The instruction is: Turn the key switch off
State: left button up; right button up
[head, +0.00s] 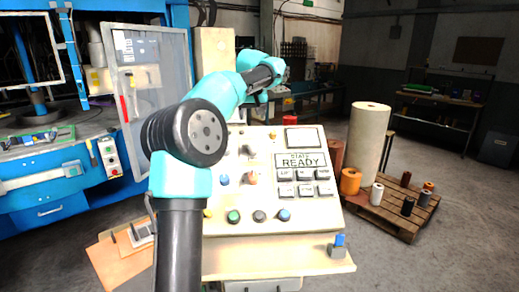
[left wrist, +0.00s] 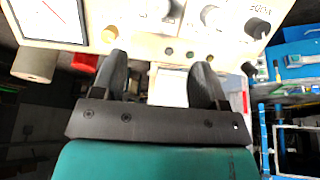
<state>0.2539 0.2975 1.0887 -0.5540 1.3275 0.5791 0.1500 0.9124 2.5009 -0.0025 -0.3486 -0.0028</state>
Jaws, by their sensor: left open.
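The cream control panel (head: 300,235) stands in front of me. I cannot tell for certain which control is the key switch. A grey knob (head: 247,150) and a reddish-brown knob (head: 251,177) show on its face. The left wrist view shows pale round switches (left wrist: 212,15) and a black knob (left wrist: 258,28) at the top. My left gripper (head: 277,70) is raised above and behind the panel's top edge. In the left wrist view its two dark fingers (left wrist: 160,80) are apart with nothing between them. My left arm hides the panel's left part.
A blue-topped grey fitting (head: 339,247) sits on the front ledge. A pallet (head: 390,218) with rolls stands at right, a blue machine (head: 60,200) at left.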

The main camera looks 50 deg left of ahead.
aim_at(253, 147)
pick_arm(q)
jog(key=shift+f, duration=0.1)
jog(key=x, duration=1.7)
jog(key=shift+w+d+f, duration=0.1)
jog(key=shift+d+f, duration=0.05)
jog(key=shift+f, duration=0.1)
jog(key=c, duration=0.9)
jog(key=shift+c, duration=0.2)
